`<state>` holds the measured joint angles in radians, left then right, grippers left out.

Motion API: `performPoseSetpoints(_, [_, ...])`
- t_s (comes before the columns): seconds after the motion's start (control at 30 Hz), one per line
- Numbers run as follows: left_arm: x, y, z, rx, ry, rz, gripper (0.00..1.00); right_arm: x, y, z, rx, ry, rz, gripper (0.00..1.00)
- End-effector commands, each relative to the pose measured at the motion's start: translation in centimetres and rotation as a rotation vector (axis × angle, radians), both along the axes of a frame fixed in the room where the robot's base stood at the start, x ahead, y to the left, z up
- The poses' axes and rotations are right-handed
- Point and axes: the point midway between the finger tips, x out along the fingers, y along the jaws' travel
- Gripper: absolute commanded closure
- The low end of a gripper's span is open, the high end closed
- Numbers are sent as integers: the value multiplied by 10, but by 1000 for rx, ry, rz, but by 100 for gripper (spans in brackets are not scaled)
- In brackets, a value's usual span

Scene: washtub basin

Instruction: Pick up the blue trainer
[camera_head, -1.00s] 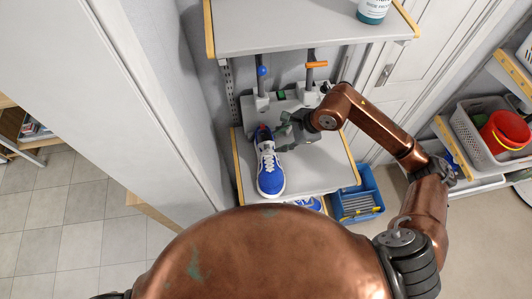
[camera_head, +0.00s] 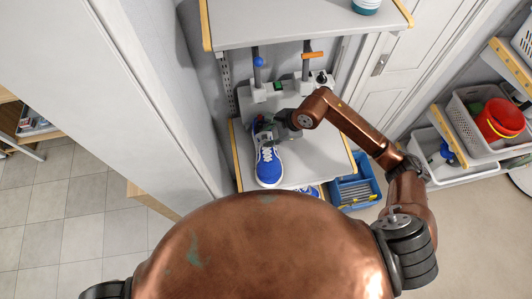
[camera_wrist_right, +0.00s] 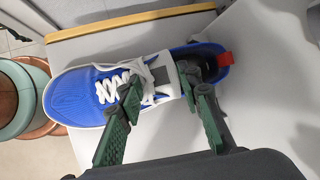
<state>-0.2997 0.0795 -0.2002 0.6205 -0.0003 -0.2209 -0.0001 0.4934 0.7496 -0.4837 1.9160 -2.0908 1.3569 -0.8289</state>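The blue trainer (camera_head: 268,163) stands on the grey shelf board (camera_head: 315,163), its toe towards me. It has white laces and a white sole. In the right wrist view the trainer (camera_wrist_right: 90,92) lies with its toe to the left and a red heel tab to the right. My right gripper (camera_head: 272,124) is over its ankle end. In the wrist view the green fingers of the right gripper (camera_wrist_right: 161,80) are apart, one over the laces and one by the ankle opening. Whether they touch the trainer I cannot tell. My left gripper is out of view.
An upper shelf (camera_head: 290,25) carries a bottle (camera_head: 366,6). Posts and clamps stand behind the trainer. Part of another blue shoe (camera_head: 310,190) shows below the shelf board, beside a blue crate (camera_head: 357,188).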

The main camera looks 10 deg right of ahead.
Motion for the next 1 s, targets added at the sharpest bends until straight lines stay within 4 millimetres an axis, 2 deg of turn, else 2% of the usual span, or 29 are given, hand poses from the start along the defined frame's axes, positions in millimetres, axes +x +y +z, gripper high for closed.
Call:
performPoseSetpoints(0.07, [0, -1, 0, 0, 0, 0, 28, 0, 0, 0, 0, 0, 0, 75])
performPoseSetpoints(0.43, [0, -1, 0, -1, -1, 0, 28, 0, 0, 1, 1, -1, 0, 100])
performPoseSetpoints(1.0, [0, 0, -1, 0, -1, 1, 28, 1, 0, 3, 2, -3, 0, 100])
